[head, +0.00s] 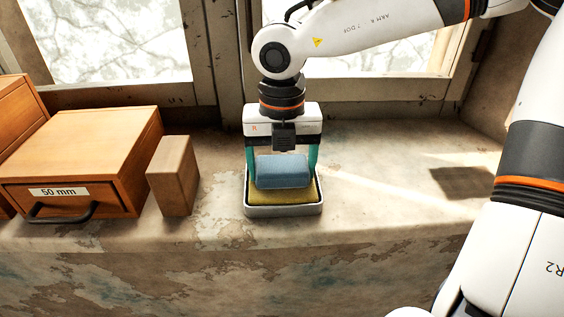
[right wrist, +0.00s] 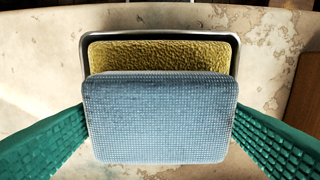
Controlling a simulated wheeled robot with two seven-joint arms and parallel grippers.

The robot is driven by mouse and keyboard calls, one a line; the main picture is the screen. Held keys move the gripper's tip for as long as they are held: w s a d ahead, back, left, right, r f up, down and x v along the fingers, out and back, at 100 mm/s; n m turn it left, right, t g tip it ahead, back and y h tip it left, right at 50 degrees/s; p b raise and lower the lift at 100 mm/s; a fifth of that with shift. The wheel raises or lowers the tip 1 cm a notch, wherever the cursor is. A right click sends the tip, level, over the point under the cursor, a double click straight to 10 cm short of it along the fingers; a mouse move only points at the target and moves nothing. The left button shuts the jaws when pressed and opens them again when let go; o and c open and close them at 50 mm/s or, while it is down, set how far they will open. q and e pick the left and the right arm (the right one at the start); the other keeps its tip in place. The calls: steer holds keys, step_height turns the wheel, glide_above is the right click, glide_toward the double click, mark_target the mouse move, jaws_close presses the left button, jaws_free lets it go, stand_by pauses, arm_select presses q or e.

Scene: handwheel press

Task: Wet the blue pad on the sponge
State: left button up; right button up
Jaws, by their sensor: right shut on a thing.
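The blue pad (head: 283,171) is held between the green fingers of my right gripper (head: 283,165). In the right wrist view the pad (right wrist: 160,118) fills the middle, with a green finger at each side. A yellow sponge (head: 285,194) lies in a metal tray (head: 284,210) on the sill, directly below the pad. The wrist view shows the sponge (right wrist: 158,57) behind the pad, which hides part of it. The pad is at or just above the sponge; I cannot tell whether they touch. My left gripper is not in view.
A wooden drawer box (head: 92,150) labelled 50 mm stands at the left. A wooden block (head: 173,176) stands between it and the tray. The window frame (head: 140,98) runs behind. The sill (head: 400,185) right of the tray is clear.

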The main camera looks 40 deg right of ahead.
mark_target(282, 164)
steer(key=shift+r+p, duration=0.4)
steer(key=shift+r, duration=0.3)
steer(key=shift+r+p, duration=1.15)
steer(key=shift+r, duration=1.65)
steer(key=shift+f, duration=0.1)
